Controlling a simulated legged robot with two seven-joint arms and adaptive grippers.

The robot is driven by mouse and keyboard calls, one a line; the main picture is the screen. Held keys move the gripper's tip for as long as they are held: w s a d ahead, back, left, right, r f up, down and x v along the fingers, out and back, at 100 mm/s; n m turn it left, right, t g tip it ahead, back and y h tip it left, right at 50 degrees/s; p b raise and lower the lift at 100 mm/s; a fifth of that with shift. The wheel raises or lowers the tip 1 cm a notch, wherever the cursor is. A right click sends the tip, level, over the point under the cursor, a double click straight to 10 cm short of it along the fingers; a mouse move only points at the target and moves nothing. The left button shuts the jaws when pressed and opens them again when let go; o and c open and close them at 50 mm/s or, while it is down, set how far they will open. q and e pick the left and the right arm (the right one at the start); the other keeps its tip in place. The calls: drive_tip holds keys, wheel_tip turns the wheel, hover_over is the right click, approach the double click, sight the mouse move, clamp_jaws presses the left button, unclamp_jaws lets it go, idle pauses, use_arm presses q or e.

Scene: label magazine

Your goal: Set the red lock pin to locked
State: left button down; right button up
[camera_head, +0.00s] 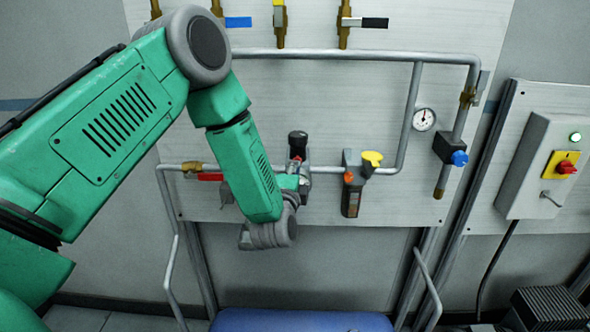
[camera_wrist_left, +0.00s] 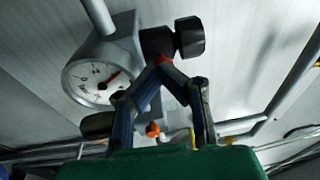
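The regulator's black knob (camera_head: 298,138) stands on the pipe panel, with a small red part, likely the red lock pin (camera_head: 297,158), just below it. In the left wrist view the black knob (camera_wrist_left: 188,37) is above my fingertips. A small piece of the red pin (camera_wrist_left: 163,59) shows right at the tips. My left gripper (camera_wrist_left: 162,68) has its fingers drawn together there. It looks shut, and I cannot tell whether it touches or holds the pin. In the head view the fingers (camera_head: 302,182) are small and partly hidden. My right gripper is not in view.
A round gauge (camera_wrist_left: 97,82) sits beside the fingers. To the right in the head view are a yellow-knobbed unit (camera_head: 371,158), another gauge (camera_head: 424,119) and a blue-knobbed valve (camera_head: 458,157). A red-handled valve (camera_head: 210,177) is left of my forearm. Pipes (camera_head: 350,55) frame the panel.

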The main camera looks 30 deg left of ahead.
use_arm(q)
drive_tip(key=shift+r+v, duration=0.3)
drive_tip(key=shift+v, duration=3.3)
drive_tip(key=s+d+f+n+g+h+b, duration=0.2)
drive_tip(key=s+f, duration=0.1)
drive_tip(key=f, duration=0.5)
drive_tip(key=s+d+f+n+g+h+b, duration=0.1)
drive_tip(key=s+d+f+g+h+b, duration=0.2)
drive_tip(key=f, duration=0.5)
drive_tip(key=s+f+n+g+h+b, duration=0.15)
drive_tip(key=s+f, duration=0.25)
drive_tip(key=f, duration=0.4)
drive_tip(key=s+d+f+n+g+b, duration=0.1)
drive_tip(key=s+f+n+g+b, duration=0.2)
drive_tip(key=s+f, duration=0.4)
drive_tip(key=s+d+f+n+g+b, duration=0.1)
drive_tip(key=s+f+n+g+b, duration=0.2)
drive_tip(key=s, duration=1.3)
wheel_tip(320, 180, down, 5)
drive_tip(key=n+g+h, duration=0.1)
drive_tip(key=n+g, duration=0.1)
drive_tip(key=g, duration=0.2)
drive_tip(key=shift+s, duration=0.2)
